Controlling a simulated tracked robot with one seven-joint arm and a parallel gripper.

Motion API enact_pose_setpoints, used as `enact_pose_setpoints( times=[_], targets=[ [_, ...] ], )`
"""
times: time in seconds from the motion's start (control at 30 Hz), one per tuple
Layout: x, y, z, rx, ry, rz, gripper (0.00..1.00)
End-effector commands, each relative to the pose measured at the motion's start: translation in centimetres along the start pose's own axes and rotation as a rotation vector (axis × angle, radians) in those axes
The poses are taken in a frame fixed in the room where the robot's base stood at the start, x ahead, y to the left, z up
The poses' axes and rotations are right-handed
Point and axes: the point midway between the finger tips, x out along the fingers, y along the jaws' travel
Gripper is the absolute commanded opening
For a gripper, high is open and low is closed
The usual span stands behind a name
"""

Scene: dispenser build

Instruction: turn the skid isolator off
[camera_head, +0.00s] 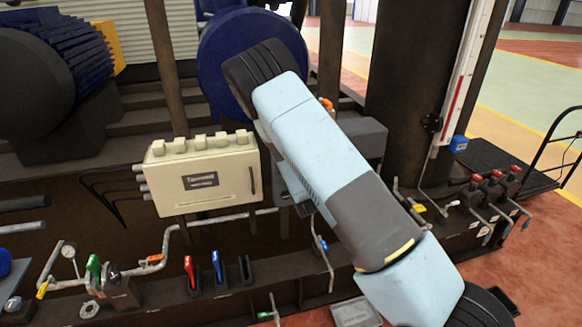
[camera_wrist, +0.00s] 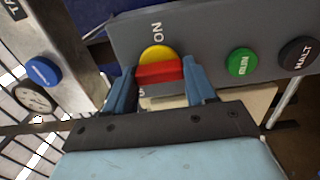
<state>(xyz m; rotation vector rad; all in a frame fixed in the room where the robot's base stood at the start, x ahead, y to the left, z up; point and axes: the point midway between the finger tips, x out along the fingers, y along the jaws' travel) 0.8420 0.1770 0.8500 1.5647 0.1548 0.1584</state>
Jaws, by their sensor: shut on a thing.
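The skid isolator is a red handle (camera_wrist: 160,73) on a yellow disc (camera_wrist: 157,52), set in a grey panel (camera_wrist: 205,40). It shows in the wrist view. The word ON is printed just above the disc. Another mark below left of the handle is mostly hidden by my finger. The handle lies across the picture, nearly level. My gripper (camera_wrist: 159,78) is shut on the handle, one blue finger at each end of it. In the head view my arm hides the handle and the fingers; a grey box (camera_head: 368,138) shows behind the arm.
On the same panel, a green RUN button (camera_wrist: 241,61) and a black HALT button (camera_wrist: 298,52) sit right of the isolator. In the head view a cream box (camera_head: 215,165) stands left of my arm.

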Motion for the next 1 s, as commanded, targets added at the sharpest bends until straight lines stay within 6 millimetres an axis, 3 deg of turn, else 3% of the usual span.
enact_pose_setpoints(
  times=[0.27,0.63,0.77,1.0],
  targets=[
    [-0.1,-0.3,-0.3,0.002,0.005,-0.006,0.80],
    [-0.7,-0.2,-0.1,0.001,0.002,-0.005,0.81],
    [-2.4,-0.2,-0.2,0.001,0.003,-0.006,0.81],
    [-7.2,-0.3,-0.1,0.001,0.002,-0.007,0.81]
  ],
)
